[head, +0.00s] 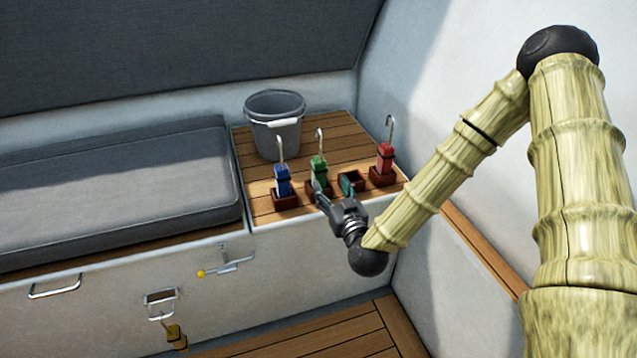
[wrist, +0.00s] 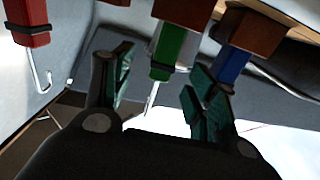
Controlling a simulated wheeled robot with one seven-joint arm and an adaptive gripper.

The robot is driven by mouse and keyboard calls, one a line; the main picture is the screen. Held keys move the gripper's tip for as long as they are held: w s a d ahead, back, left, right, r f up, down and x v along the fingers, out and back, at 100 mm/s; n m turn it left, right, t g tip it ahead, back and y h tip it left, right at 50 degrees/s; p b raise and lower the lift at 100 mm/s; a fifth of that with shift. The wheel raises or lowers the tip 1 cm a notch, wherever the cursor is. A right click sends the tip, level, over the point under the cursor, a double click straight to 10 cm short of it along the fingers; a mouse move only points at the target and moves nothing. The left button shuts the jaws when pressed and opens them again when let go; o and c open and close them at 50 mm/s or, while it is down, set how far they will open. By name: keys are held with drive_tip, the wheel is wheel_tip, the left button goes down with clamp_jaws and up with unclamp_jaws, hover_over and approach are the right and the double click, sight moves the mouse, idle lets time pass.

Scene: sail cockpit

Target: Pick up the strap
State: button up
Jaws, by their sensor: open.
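Blue (head: 282,181), green (head: 318,169) and red (head: 385,158) rolled straps stand upright in small brown holders, each with a metal hook on top. A yellow strap (head: 176,336) hangs low on the locker front. My gripper (head: 333,190) is open, close in front of the green strap and an empty holder. In the wrist view, where things appear upside down, the green strap (wrist: 172,47) shows between the spread fingers (wrist: 157,88). The blue strap (wrist: 232,66) is partly behind the right finger, and the red strap (wrist: 27,22) is far left. Contact with the green strap cannot be told.
A grey bucket (head: 274,128) stands behind the straps on the wooden slatted top (head: 245,160). A grey cushion (head: 110,190) fills the bench at left. A white wall (head: 400,60) rises at right. A latch (head: 232,262) sits on the locker front.

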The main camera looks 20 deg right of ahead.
sight(321, 176)
drive_tip(key=w, duration=0.3)
drive_tip(key=shift+w+a, duration=0.1)
drive_tip(key=shift+w, duration=0.25)
drive_tip(key=shift+w+a+f+b, duration=0.15)
drive_tip(key=shift+w+b, duration=0.1)
drive_tip(key=shift+w, duration=0.65)
drive_tip(key=shift+w+a+r+b, duration=0.1)
drive_tip(key=shift+w+b, duration=0.2)
drive_tip(key=shift+w, duration=0.55)
drive_tip(key=shift+w+a+f+b, duration=0.15)
drive_tip(key=shift+w+b, duration=0.1)
drive_tip(key=shift+w, duration=0.65)
drive_tip(key=shift+r, duration=0.1)
drive_tip(key=shift+c, duration=0.5)
clamp_jaws()
